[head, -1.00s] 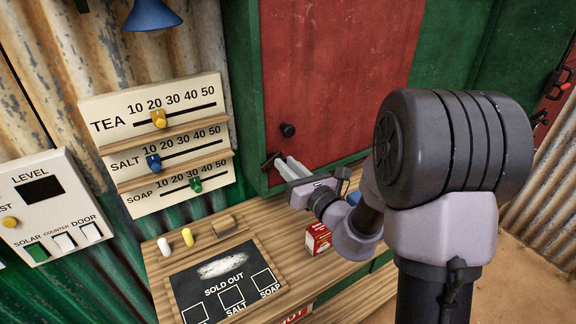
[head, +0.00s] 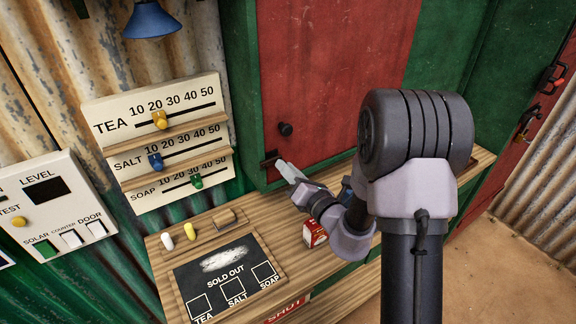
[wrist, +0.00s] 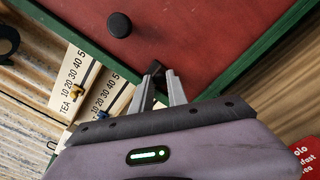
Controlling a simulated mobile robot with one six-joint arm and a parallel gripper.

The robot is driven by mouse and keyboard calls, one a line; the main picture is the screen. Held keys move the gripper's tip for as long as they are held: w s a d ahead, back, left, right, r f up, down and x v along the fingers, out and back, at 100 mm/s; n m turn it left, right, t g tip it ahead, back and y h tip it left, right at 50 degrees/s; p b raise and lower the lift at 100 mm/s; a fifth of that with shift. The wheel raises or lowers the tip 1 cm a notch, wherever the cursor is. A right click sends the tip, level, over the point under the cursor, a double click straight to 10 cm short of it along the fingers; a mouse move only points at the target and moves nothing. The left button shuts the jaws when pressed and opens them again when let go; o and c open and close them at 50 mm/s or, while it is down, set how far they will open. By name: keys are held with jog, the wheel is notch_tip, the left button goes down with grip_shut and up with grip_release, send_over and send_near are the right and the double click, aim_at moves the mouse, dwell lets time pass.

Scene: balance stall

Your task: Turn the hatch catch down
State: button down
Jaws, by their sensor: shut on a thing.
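The red hatch (head: 330,70) is closed in its green frame. A small dark catch (head: 267,163) sits at the hatch's lower left corner. My gripper (head: 283,167) reaches it from the right, its pale fingers shut on the catch's end. In the wrist view the dark catch (wrist: 155,68) shows between the two fingertips (wrist: 161,82), near the green frame's corner. The fingers hide part of the catch, so its exact angle is hard to tell.
A round black knob (head: 286,129) stands out above the catch. The wooden counter (head: 290,222) below holds a red box (head: 314,234), chalks and a blackboard (head: 228,262). A price board (head: 160,140) with sliders hangs at left.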

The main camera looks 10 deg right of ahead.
dwell(0.4)
jog(key=c, duration=1.3)
grip_release()
jog(key=p+v, duration=1.1)
jog(key=v, duration=0.6)
jog(key=shift+s, duration=0.15)
